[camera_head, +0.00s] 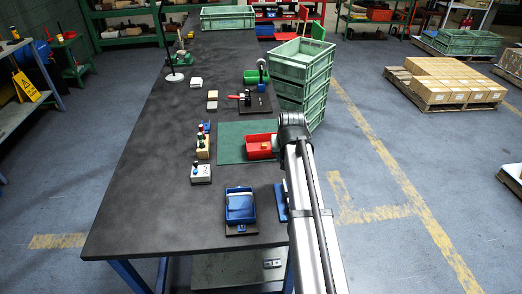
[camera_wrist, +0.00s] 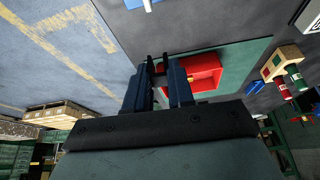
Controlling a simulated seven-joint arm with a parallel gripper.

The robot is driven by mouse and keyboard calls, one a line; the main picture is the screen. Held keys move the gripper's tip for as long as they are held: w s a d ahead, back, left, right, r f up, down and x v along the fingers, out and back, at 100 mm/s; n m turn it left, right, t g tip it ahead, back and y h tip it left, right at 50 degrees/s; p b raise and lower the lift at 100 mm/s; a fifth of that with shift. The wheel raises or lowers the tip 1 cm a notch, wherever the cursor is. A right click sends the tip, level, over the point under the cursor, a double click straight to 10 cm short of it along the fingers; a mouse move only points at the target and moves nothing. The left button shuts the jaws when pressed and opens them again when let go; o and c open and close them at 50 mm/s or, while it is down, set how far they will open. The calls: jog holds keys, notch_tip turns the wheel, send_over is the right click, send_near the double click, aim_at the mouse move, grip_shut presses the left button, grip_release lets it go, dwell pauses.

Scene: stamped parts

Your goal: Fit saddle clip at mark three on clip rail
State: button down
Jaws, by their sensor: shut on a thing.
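My gripper (camera_wrist: 160,68) is in the wrist view, its two dark fingers close together on a small part between the tips. I take the part for the saddle clip, but it is too small and dark to make out its shape. The fingertips appear over the edge of a red tray (camera_wrist: 206,70); I cannot tell how high above it. In the head view the same red tray (camera_head: 260,147) sits on a green mat (camera_head: 230,150), and my arm hides the fingers. I cannot pick out the clip rail or mark three with certainty.
A blue bin (camera_head: 240,208) stands at the table's near end, with another blue piece (camera_head: 281,203) partly behind my arm. Blocks with bottles (camera_head: 203,147) stand left of the mat. A red-handled clamp (camera_head: 240,97) lies beyond it. The table's left side (camera_head: 145,160) is clear.

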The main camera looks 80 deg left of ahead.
send_over(285, 185)
jog(key=shift+d+f+n, duration=0.15)
jog(key=shift+d+n, duration=0.05)
jog(key=shift+n, duration=0.1)
jog(key=shift+f, duration=0.2)
jog(key=shift+f, duration=2.7)
jog(key=shift+f, duration=1.6)
jog(key=c, duration=0.9)
grip_release()
